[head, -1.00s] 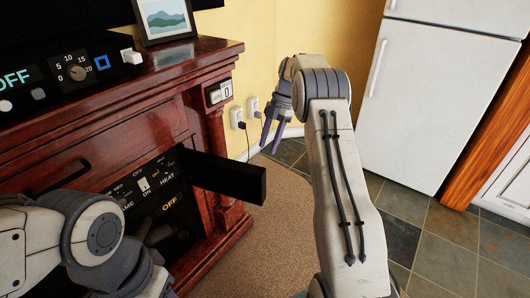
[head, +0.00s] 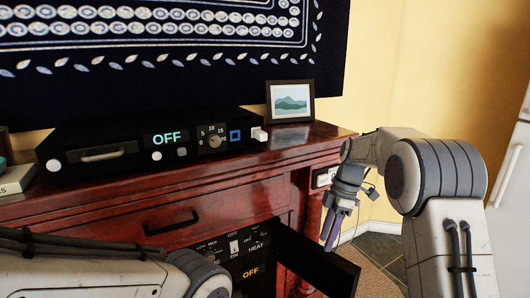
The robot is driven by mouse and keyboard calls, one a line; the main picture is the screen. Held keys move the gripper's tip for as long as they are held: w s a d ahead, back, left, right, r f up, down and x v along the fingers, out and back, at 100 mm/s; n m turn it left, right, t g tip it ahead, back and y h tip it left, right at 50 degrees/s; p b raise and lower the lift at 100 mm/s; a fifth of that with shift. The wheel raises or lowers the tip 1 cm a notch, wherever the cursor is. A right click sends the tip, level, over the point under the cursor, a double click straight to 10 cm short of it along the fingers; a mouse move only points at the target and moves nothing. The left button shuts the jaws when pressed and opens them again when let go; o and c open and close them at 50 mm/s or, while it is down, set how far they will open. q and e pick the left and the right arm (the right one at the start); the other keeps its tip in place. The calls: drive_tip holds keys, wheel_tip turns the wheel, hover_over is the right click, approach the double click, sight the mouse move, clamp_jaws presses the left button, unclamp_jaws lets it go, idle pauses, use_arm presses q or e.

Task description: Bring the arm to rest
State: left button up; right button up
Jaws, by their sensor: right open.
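My right arm (head: 450,185) comes in from the right, bent at its elbow. My right gripper (head: 334,232) points down, open and empty, in front of the right end of the red wooden cabinet (head: 240,187). It overlaps the far end of the black open panel or drawer (head: 318,265) in the picture; I cannot tell how far apart they are. My left arm (head: 90,274) crosses the lower left corner, and its gripper is out of the picture.
On the cabinet top stand a black device (head: 110,155) reading OFF, a white plug-like piece (head: 259,134) and a framed picture (head: 291,102). A dark patterned hanging (head: 170,45) covers the wall. A heater panel (head: 235,245) sits below. A white fridge (head: 510,190) is at the right edge.

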drive_tip(key=s+a+r+m+h, duration=0.1)
drive_tip(key=s+a+r+m, duration=0.15)
drive_tip(key=s+a, duration=0.65)
drive_tip(key=s+a+f+m+t, duration=0.1)
drive_tip(key=s+m, duration=0.2)
drive_tip(key=s, duration=0.5)
drive_tip(key=s+a+f+m+h, duration=0.1)
drive_tip(key=s+m, duration=0.1)
drive_tip(key=s, duration=0.6)
drive_tip(key=s+a+f+m+t, duration=0.1)
drive_tip(key=s+a+m, duration=0.15)
drive_tip(key=s, duration=0.55)
wheel_tip(320, 180, up, 23)
drive_tip(key=p, duration=2.3)
drive_tip(key=shift+w+d, duration=0.35)
drive_tip(key=shift+d, duration=0.05)
drive_tip(key=shift+f, duration=0.15)
drive_tip(key=shift+d, duration=0.15)
